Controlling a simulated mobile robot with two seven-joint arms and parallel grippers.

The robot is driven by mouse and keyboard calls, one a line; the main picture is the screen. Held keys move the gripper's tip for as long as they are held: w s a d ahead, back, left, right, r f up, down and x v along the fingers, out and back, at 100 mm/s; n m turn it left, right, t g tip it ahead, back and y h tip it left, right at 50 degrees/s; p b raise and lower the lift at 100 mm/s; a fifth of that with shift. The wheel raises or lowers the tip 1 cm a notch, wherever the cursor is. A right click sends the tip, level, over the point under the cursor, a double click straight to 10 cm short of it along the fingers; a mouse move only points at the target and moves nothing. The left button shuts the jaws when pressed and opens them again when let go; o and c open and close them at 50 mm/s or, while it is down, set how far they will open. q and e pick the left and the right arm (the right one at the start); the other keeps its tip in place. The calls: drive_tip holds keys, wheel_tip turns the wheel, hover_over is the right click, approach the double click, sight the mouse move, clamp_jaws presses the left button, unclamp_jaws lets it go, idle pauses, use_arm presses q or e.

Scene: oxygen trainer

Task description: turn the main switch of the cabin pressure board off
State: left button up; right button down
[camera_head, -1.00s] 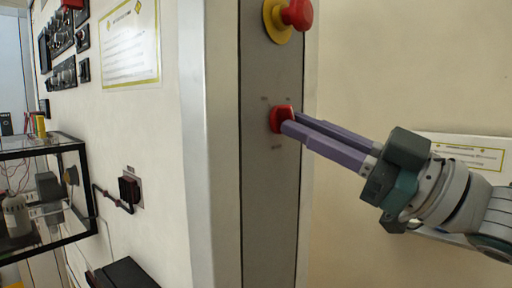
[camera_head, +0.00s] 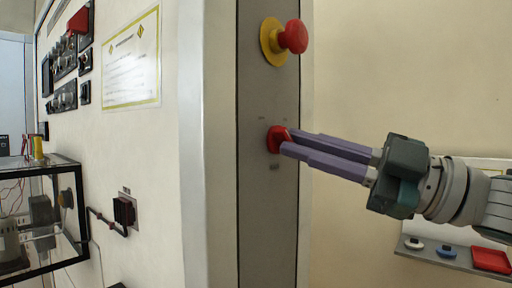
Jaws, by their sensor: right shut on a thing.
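A red rotary switch knob (camera_head: 276,139) sits on a narrow grey vertical panel (camera_head: 262,215) in the middle of the view. Small labels stand around it, too small to read. My right gripper (camera_head: 287,143) comes in from the right with its long purple fingers. Its fingertips are shut on the red knob and partly hide its right side. My left gripper is not in view.
A red mushroom button on a yellow base (camera_head: 285,40) sticks out above the knob. A shelf (camera_head: 440,258) with small items is at the lower right.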

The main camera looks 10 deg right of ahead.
drive_tip(key=c, duration=0.9)
unclamp_jaws()
drive_tip(key=b+v, duration=0.4)
drive_tip(key=v, duration=0.6)
drive_tip(key=shift+a+b, duration=0.1)
drive_tip(key=shift+b, duration=0.2)
